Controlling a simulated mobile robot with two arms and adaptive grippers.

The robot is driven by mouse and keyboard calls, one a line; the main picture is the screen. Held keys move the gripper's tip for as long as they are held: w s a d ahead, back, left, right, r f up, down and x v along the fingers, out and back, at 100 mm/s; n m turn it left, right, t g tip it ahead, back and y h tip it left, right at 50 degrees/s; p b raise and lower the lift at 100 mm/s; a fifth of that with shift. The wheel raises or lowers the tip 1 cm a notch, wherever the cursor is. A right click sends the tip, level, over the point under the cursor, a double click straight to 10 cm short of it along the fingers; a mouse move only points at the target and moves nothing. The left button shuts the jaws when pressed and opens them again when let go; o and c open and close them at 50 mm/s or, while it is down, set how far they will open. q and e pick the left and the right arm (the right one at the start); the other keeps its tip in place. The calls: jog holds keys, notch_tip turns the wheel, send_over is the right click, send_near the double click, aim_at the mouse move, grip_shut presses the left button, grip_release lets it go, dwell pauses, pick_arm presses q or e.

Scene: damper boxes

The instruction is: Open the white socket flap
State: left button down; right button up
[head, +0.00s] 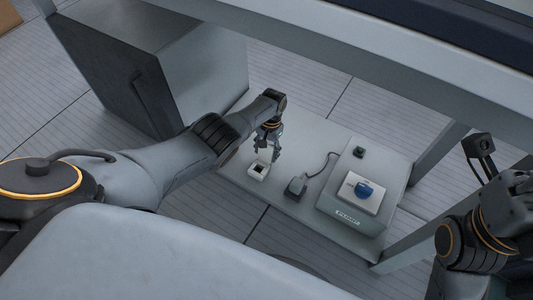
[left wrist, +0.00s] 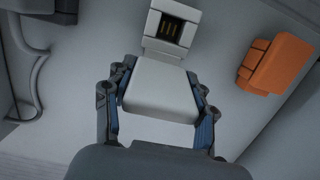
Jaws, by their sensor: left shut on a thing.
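The white socket (head: 258,172) sits on the grey low shelf, with a dark square opening on top. In the left wrist view its body (left wrist: 172,30) shows brass-coloured contacts in a dark recess. A pale flap (left wrist: 160,92) stands out from the socket, swung away so that the contacts are uncovered. My left gripper (left wrist: 160,112) is shut on this flap, with a blue-padded finger at each side edge. In the head view the left gripper (head: 266,152) is just above the socket.
A black plug block (head: 296,187) with a cable stands right of the socket. Beyond it is a grey box (head: 347,212) with a blue knob (head: 364,189). An orange block (left wrist: 278,65) is beside the socket. A table edge (head: 330,50) crosses overhead.

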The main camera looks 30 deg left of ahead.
dwell(0.3)
pick_arm(q)
jog(key=shift+c, duration=2.2)
grip_release()
jog(key=shift+f, duration=0.1)
notch_tip(320, 180, up, 12)
jog(key=w, duration=0.2)
jog(key=shift+d+f, duration=0.1)
jog(key=shift+f, duration=0.05)
